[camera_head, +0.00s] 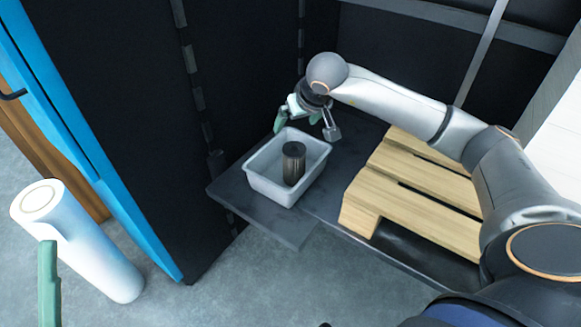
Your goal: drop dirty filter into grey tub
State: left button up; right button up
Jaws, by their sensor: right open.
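The grey tub (259,187) sits on a dark shelf in the middle of the head view. A dark cylinder, which looks like the dirty filter (293,165), stands roughly upright inside the tub. My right gripper (306,127) is open and empty, just above and behind the tub's far rim, apart from the filter. One green finger of my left gripper (48,285) shows at the lower left edge. The rest of that gripper is out of frame, so its opening cannot be judged.
A wooden pallet (415,180) lies right of the tub, under my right arm. The dark shelf (268,222) has a bare front strip. A large white roll (90,250) leans at the left. A blue upright edge (95,155) and dark panels stand behind.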

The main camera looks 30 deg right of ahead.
jog(key=p+v, duration=0.4)
jog(key=v, duration=0.8)
jog(key=shift+s+r, duration=0.1)
jog(key=shift+s, duration=0.05)
